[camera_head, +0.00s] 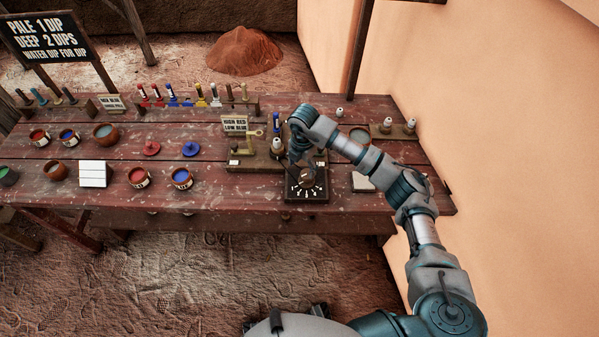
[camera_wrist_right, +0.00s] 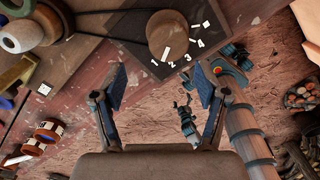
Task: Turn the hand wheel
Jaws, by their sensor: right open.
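The hand wheel (camera_head: 306,178) is a small round brown knob on a dark square plate (camera_head: 306,195) with white marks, near the front edge of the red table. In the right wrist view the wheel (camera_wrist_right: 168,34) has a white line on its rim, and the numbers 1 to 4 sit around it on the plate. My right gripper (camera_head: 300,160) is above the wheel in the head view and partly covers it. In the right wrist view my right gripper (camera_wrist_right: 161,88) is open, with nothing between its fingers. The wheel lies beyond the fingertips, apart from them. My left gripper is not seen.
A wooden stand with a brass lever (camera_head: 247,146) is left of the wheel. Paint pots such as a blue one (camera_head: 181,179) and a white panel (camera_head: 93,174) stand further left. A tan wall (camera_head: 500,100) rises on the right.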

